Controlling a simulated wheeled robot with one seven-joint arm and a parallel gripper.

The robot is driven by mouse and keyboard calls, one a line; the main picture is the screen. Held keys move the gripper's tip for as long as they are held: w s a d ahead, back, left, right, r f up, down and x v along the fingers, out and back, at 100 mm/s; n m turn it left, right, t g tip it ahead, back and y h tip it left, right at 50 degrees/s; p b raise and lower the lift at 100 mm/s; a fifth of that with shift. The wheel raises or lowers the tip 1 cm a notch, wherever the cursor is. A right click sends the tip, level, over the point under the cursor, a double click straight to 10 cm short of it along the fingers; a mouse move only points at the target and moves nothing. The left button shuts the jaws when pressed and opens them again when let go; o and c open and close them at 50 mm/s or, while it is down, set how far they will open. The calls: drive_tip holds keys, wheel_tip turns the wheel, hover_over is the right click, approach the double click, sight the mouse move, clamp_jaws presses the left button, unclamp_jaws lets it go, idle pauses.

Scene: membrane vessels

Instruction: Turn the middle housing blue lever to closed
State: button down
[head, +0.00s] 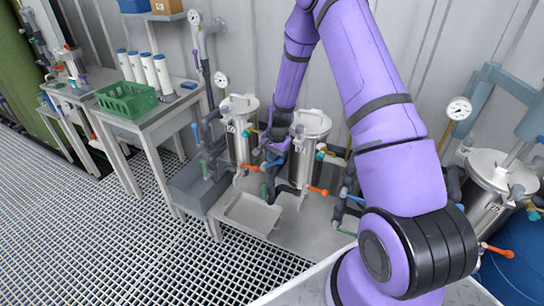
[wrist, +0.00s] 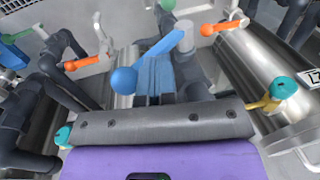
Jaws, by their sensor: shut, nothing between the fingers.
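The middle housing (head: 310,128) is an upright steel vessel with a domed lid. My gripper (head: 272,150) is low at its left side, with its fingertips partly hidden among dark pipes. In the wrist view, a blue lever with a round ball end (wrist: 124,80) slants across the picture just ahead of my gripper. My closed blue-grey fingers (wrist: 154,75) lie close to the lever and hold nothing. I cannot tell whether they touch it.
Orange levers (wrist: 222,27) and dark pipes crowd the wrist view. Another housing (head: 240,115) stands left and one more (head: 490,180) right. A pale tray (head: 252,213) lies on the low bench in front. The grated floor at left is clear.

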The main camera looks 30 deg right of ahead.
sight(283, 159)
drive_tip(key=shift+s+d+f, duration=0.2)
drive_tip(key=shift+s, duration=0.1)
drive_tip(key=shift+s+d+f, duration=0.1)
drive_tip(key=shift+d, duration=0.1)
drive_tip(key=shift+s+d+f+t+y, duration=0.15)
drive_tip(key=shift+t+y, duration=0.25)
drive_tip(key=shift+t, duration=0.2)
drive_tip(key=shift+s+a+f+t+y, duration=0.15)
drive_tip(key=shift+t+y, duration=0.25)
drive_tip(key=shift+t, duration=0.2)
drive_tip(key=shift+s+d+f, duration=0.3)
drive_tip(key=shift+s+f, duration=0.05)
drive_tip(key=shift+f, duration=0.1)
drive_tip(key=shift+s+d+f+t, duration=0.15)
drive_tip(key=shift+d+f+t, duration=0.05)
drive_tip(key=shift+t, duration=0.1)
drive_tip(key=shift+s+f+t+y, duration=0.15)
drive_tip(key=shift+f+t+y, duration=0.15)
drive_tip(key=shift+t+y, duration=0.2)
drive_tip(key=shift+s+d+f, duration=0.15)
drive_tip(key=shift+s+f, duration=0.05)
drive_tip(key=shift+f, duration=0.25)
drive_tip(key=shift+s+d+f, duration=0.1)
drive_tip(key=shift+s+f, duration=0.1)
drive_tip(key=shift+f, duration=0.25)
